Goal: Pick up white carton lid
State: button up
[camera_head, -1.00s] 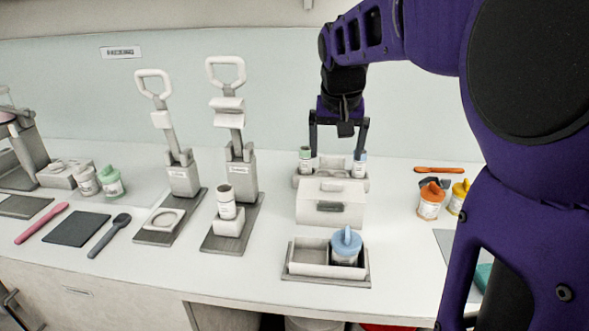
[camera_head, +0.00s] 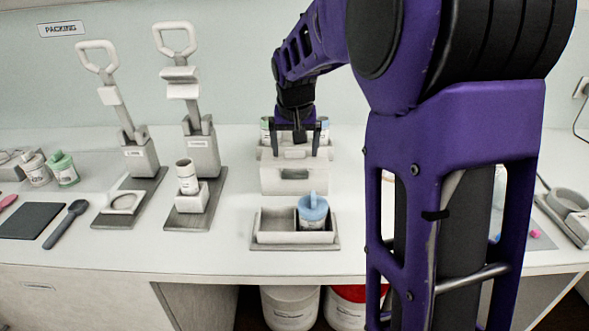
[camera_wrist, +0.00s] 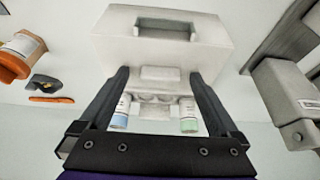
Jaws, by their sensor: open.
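The white carton (camera_head: 274,180) stands upright on the counter with a recessed slot in its front; the wrist view shows it (camera_wrist: 115,50) at the top centre. I take its pale upper part with a raised tab (camera_wrist: 162,74) as the white carton lid; its edges are hard to tell apart from the carton. My gripper (camera_head: 297,153) is over the back of the carton, pointing down. In the wrist view my gripper (camera_wrist: 159,79) is open, its fingers on either side of the tab, with no contact visible.
Green (camera_head: 265,126) and blue-labelled (camera_head: 324,126) jars stand behind the carton, close to my fingers. A tray (camera_head: 272,238) holding a blue-lidded jar (camera_head: 313,211) is in front. Two lever presses (camera_head: 141,157) (camera_head: 203,152) stand left.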

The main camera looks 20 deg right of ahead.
grip_shut()
dwell(0.4)
